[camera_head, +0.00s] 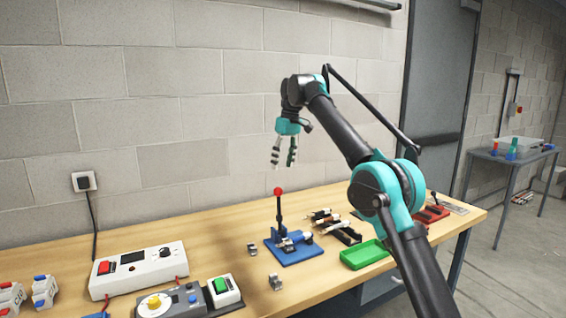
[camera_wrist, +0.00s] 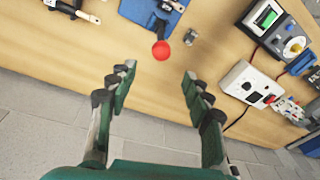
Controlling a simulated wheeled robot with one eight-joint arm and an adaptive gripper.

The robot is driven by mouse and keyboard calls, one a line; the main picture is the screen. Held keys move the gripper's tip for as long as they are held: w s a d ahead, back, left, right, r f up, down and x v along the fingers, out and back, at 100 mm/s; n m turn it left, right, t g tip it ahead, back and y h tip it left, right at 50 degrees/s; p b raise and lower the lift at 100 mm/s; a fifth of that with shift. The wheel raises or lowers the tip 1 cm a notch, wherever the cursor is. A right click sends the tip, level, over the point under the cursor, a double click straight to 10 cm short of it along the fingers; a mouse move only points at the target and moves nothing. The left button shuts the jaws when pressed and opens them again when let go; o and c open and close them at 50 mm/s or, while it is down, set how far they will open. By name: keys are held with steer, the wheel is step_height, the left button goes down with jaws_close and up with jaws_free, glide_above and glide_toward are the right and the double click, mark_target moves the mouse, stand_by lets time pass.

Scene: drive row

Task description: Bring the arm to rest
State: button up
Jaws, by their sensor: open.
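My arm (camera_head: 335,125) reaches up from the lower right in the head view, bent at a teal joint. My gripper (camera_head: 282,163) hangs in the air above the workbench (camera_head: 215,238), its fingers pointing down. In the wrist view my gripper (camera_wrist: 158,80) shows its two dark fingers spread apart with nothing between them. Past the fingertips stands a lever with a red ball knob (camera_wrist: 161,50). In the head view this red knob (camera_head: 278,191) is below the fingertips, clear of them, on a blue-based press (camera_head: 294,249).
A white power box (camera_head: 138,270) and a dial device (camera_head: 168,302) stand at the bench's left. A green tray (camera_head: 365,254) lies at the right, near my arm. A block wall (camera_head: 170,110) stands behind. A side table (camera_head: 512,154) is far right.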

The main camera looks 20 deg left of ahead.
steer(key=w+d+f+m, duration=0.2)
steer(key=w+d, duration=0.2)
steer(key=d, duration=0.4)
steer(key=s+d+f+m+t, duration=0.15)
steer(key=d+f, duration=0.25)
steer(key=d, duration=0.4)
steer(key=s+d+f+m, duration=0.1)
steer(key=d+f+m, duration=0.15)
steer(key=d, duration=0.65)
steer(key=s+d+f+m+t, duration=0.15)
steer(key=d+f, duration=0.25)
steer(key=d, duration=0.4)
steer(key=s+d+f+m+h, duration=0.1)
steer(key=s+d+f+m, duration=0.1)
steer(key=s+d+f, duration=0.9)
steer(key=s+d+f+m+t, duration=0.1)
steer(key=s+d+f+m, duration=0.2)
steer(key=s+d+f, duration=0.7)
steer(key=s+f, duration=0.2)
steer(key=s, duration=0.6)
steer(key=shift+d+m+t+h, duration=0.3)
steer(key=shift+d+m+h, duration=0.05)
steer(key=shift+d+h, duration=0.05)
